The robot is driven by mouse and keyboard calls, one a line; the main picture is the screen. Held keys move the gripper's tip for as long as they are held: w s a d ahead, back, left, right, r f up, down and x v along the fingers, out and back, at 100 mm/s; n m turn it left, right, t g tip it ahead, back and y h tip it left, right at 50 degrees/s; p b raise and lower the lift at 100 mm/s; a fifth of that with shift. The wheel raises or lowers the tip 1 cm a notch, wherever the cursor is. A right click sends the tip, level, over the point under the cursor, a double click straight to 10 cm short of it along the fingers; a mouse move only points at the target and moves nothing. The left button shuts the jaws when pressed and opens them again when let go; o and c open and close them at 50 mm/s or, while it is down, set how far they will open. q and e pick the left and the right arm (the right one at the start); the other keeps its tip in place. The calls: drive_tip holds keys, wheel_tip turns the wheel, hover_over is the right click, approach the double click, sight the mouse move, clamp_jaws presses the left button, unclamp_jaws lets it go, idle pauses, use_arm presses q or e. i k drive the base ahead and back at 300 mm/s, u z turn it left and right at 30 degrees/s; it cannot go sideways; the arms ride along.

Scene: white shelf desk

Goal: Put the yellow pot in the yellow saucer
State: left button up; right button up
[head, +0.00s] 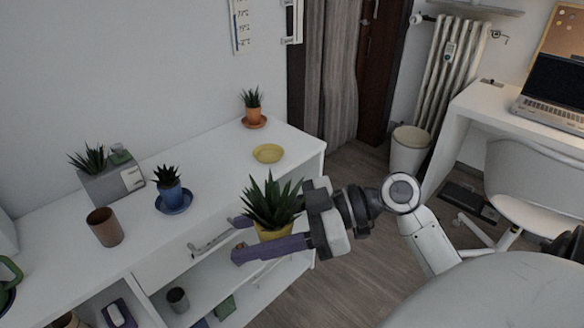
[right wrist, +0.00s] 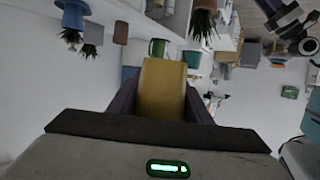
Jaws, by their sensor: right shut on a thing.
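The yellow pot (head: 275,233), with a spiky green plant (head: 270,203), is between the purple fingers of my right gripper (head: 239,239). The gripper is shut on it and holds it up in front of the desk. The pot also shows between the fingers in the right wrist view (right wrist: 162,90). The yellow saucer (head: 268,154) lies empty on the desk top near its right end, beyond the pot in the head view and apart from it. My left gripper is not in view.
The white desk (head: 225,185) also bears a blue pot (head: 171,191) on a blue saucer, a terracotta pot (head: 253,114) on its saucer behind the yellow saucer, a brown cup (head: 105,227) and a grey planter (head: 112,185). Bare desk top surrounds the yellow saucer.

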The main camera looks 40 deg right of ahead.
sight(268, 156)
drive_tip(key=u, duration=0.1)
drive_tip(key=k, duration=0.45)
drive_tip(key=z, duration=0.95)
drive_tip(key=i, duration=1.25)
drive_tip(key=u, duration=0.8)
